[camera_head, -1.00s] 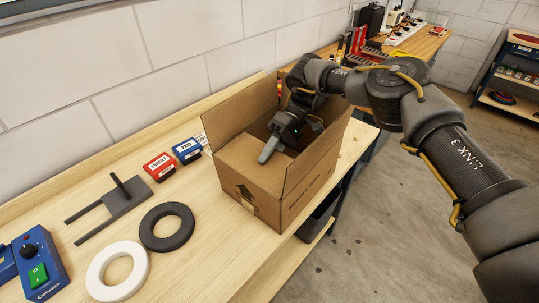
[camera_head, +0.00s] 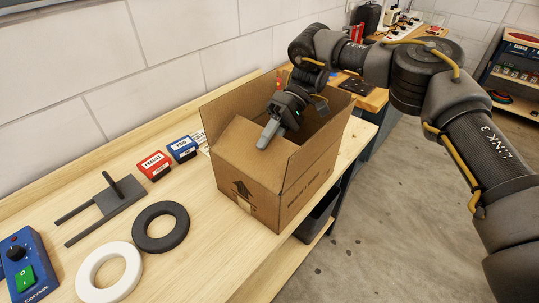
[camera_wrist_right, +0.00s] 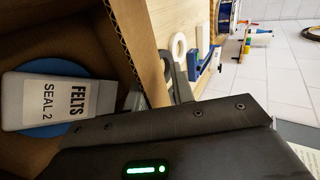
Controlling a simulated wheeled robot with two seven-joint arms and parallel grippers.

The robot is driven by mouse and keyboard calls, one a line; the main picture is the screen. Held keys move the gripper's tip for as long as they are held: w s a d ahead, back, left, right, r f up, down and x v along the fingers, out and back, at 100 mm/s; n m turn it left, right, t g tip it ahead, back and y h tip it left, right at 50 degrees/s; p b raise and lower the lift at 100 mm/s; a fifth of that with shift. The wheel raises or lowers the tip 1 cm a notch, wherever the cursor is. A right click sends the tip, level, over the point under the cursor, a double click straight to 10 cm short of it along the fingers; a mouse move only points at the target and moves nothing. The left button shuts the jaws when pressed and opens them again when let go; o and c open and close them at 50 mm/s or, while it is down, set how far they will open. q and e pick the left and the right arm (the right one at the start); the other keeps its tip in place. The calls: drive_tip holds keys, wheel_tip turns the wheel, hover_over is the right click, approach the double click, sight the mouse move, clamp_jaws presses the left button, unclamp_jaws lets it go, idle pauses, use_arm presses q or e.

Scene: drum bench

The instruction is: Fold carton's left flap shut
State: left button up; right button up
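The open cardboard carton (camera_head: 308,188) stands on the bench. Its flap on the near-left side (camera_head: 240,151) leans inward over part of the opening, tilted rather than flat. The far flap (camera_head: 238,106) and the right-hand flap (camera_head: 318,140) stand up. My right gripper (camera_head: 268,134) is over the opening, its grey fingertips close to the inner edge of the tilted flap; contact is unclear. Its fingers look closed together with nothing between them. In the right wrist view, the fingers (camera_wrist_right: 180,84) are beside a corrugated cardboard edge (camera_wrist_right: 146,50). My left gripper is not in view.
Inside the carton are a white FELTS box (camera_wrist_right: 62,103) and a blue round thing (camera_wrist_right: 70,68). Left of the carton lie red (camera_head: 155,165) and blue (camera_head: 182,149) boxes, a grey fork-shaped plate (camera_head: 110,205), black (camera_head: 161,227) and white (camera_head: 108,272) rings, and a blue control box (camera_head: 30,266).

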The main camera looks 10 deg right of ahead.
drive_tip(key=s+r+b, duration=0.1)
drive_tip(key=s+r, duration=0.1)
drive_tip(key=r, duration=0.1)
drive_tip(key=shift+s+a+r+b, duration=0.1)
drive_tip(key=shift+s+a+b, duration=0.05)
drive_tip(key=shift+s+b, duration=0.25)
drive_tip(key=s+a+r+b, duration=0.1)
drive_tip(key=s+r+b, duration=0.3)
drive_tip(key=s, duration=0.5)
drive_tip(key=shift+a+r, duration=0.15)
drive_tip(key=shift+r, duration=0.2)
wheel_tip(320, 180, up, 12)
drive_tip(key=s+a+p, duration=0.2)
drive_tip(key=p, duration=0.8)
drive_tip(key=shift+s+a, duration=0.15)
drive_tip(key=shift+a, duration=0.05)
